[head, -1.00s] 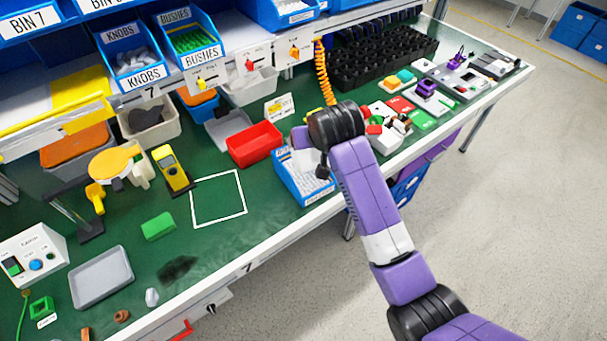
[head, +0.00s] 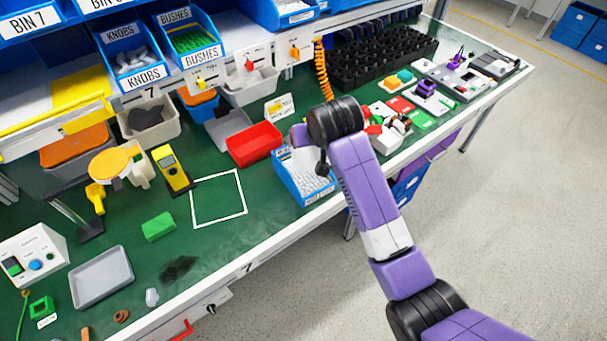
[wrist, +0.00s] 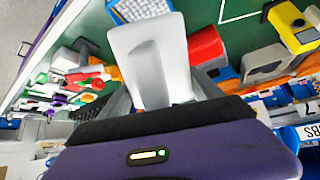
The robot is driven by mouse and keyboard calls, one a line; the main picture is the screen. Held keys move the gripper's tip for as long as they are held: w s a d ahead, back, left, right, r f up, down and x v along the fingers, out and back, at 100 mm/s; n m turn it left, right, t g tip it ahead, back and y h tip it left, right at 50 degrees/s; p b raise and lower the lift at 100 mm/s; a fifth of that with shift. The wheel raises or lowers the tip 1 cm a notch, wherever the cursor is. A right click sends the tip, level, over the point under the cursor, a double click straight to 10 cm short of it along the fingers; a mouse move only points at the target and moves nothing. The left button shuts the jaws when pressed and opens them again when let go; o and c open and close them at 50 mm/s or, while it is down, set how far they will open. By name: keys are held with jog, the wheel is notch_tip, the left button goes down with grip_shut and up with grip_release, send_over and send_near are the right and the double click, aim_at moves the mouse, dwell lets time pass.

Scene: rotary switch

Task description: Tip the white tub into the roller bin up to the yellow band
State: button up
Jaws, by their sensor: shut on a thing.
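The white tub (wrist: 150,58) is held in my gripper (wrist: 163,92), which is shut on it, in the wrist view. The tub appears tilted, its far end beside the blue roller bin (wrist: 113,14). Pale rollers (wrist: 143,9) show in that bin. In the head view the roller bin (head: 303,190) stands at the bench's front edge, with pale contents. My arm's black wrist joint is above and right of it and hides much of my gripper and the tub.
A red tray (head: 254,145) stands just behind and left of the roller bin. A white-outlined square (head: 218,198) on the green bench is empty. Coloured parts (head: 393,120) lie right of my wrist. A yellow device (head: 172,168) stands left of the square.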

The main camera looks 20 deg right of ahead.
jog(key=shift+w+r, duration=0.1)
jog(key=shift+r, duration=0.05)
dwell(0.4)
jog(key=shift+w+r+g, duration=0.3)
jog(key=shift+g, duration=0.2)
jog(key=shift+w+r+g, duration=0.2)
jog(key=shift+g, duration=0.1)
dwell(1.4)
jog(key=shift+w, duration=0.1)
dwell(1.2)
jog(key=s+f+t+b, duration=0.1)
jog(key=t+b, duration=0.1)
jog(key=b, duration=0.1)
jog(key=shift+s+f, duration=0.35)
jog(key=shift+s, duration=0.05)
